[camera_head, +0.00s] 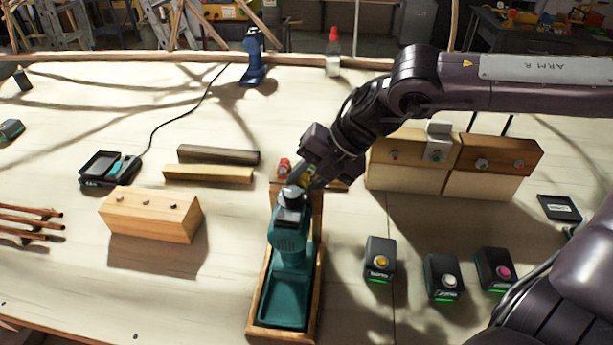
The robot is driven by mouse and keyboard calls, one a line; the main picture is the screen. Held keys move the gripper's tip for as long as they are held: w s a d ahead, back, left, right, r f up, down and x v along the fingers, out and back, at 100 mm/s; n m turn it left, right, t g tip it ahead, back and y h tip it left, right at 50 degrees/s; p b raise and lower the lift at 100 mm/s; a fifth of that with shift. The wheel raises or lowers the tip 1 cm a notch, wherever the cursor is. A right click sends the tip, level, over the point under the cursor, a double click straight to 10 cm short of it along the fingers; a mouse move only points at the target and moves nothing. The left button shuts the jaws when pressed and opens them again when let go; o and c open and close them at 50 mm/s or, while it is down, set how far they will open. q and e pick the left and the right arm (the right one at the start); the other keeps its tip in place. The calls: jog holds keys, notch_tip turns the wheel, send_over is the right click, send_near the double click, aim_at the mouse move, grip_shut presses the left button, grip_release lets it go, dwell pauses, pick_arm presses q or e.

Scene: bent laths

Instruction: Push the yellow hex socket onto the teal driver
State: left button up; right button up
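The teal driver (290,245) stands in a wooden cradle with its dark and grey nose (292,197) at the far end, upward in the picture. My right gripper (297,183) is at that nose, reaching in from the upper right. A small yellow piece (308,174), which looks like the yellow hex socket, shows beside the fingers. The fingers cover much of it, so I cannot tell whether they grip it or whether it touches the nose. My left gripper is not in view.
A red piece (284,166) sits on a small wooden stand behind the nose. Boxes with yellow (380,262), white (444,280) and pink (495,270) buttons stand right of the cradle. A wooden block (150,215) and laths lie left. Wooden blocks (450,165) stand behind right.

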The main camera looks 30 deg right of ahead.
jog(key=shift+s+a, duration=0.1)
jog(key=shift+s, duration=0.05)
jog(key=o, duration=1.1)
jog(key=shift+r+p, duration=2.2)
jog(key=shift+r, duration=1.35)
jog(key=shift+f, duration=0.1)
